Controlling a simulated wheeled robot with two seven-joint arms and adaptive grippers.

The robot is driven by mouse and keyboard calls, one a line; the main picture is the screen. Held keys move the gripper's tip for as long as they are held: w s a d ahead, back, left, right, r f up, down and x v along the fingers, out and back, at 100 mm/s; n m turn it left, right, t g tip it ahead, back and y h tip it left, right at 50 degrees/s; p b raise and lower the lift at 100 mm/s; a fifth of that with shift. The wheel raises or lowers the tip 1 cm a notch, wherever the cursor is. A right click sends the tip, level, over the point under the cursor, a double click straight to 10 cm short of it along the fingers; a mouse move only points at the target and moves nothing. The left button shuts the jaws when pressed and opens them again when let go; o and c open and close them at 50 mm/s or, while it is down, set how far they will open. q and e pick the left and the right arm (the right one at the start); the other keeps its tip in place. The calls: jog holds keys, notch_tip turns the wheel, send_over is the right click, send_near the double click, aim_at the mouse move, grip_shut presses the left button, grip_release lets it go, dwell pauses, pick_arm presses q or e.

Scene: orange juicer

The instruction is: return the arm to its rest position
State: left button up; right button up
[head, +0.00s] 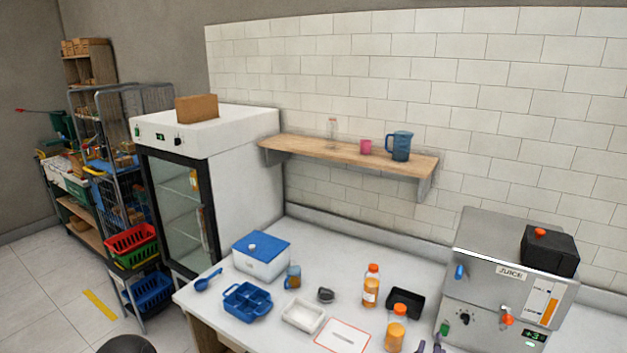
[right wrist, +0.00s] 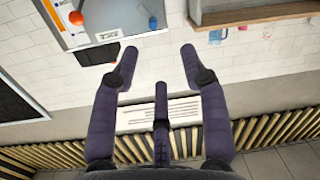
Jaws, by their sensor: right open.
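My right gripper (head: 430,346) shows only as purple fingertips at the bottom edge of the head view, in front of the juicer (head: 508,285). In the right wrist view my right gripper (right wrist: 160,62) is spread open with nothing between its fingers. The juicer (right wrist: 108,22) shows there at the upper left, upside down and apart from the fingers. Most of my right arm is out of the head view. My left gripper is not in view.
On the white counter (head: 330,257), an orange bottle (head: 371,286), an orange-capped jar (head: 396,330), a black tray (head: 405,301), a white tray (head: 303,316) and a blue caddy (head: 247,302) stand left of the gripper. A wooden shelf (head: 345,155) hangs above.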

jog(key=s+a+f+g+y+b, duration=0.2)
jog(key=a+f+y, duration=0.15)
jog(key=f, duration=0.55)
jog(key=s+a+f+g+y+b, duration=0.15)
jog(key=a+f, duration=0.25)
jog(key=f, duration=0.5)
jog(key=s+a+f+g+y+b, duration=0.1)
jog(key=s+a+f+g+y, duration=0.15)
jog(key=f, duration=0.65)
jog(key=s+a+f+g+y+b, duration=0.1)
jog(key=s+a+f+g, duration=0.2)
jog(key=s+f, duration=0.2)
jog(key=s+a+f+g+y+b, duration=0.1)
jog(key=s+a+f+g+y, duration=0.1)
jog(key=s+f, duration=0.3)
jog(key=s+a+f+m+g+y+b, duration=0.1)
jog(key=s+a+f+g+b, duration=0.1)
jog(key=s, duration=0.6)
jog(key=shift+s+a+f+g, duration=0.4)
jog(key=shift+a+f+g, duration=0.6)
jog(key=shift+f, duration=0.55)
jog(key=shift+y, duration=0.25)
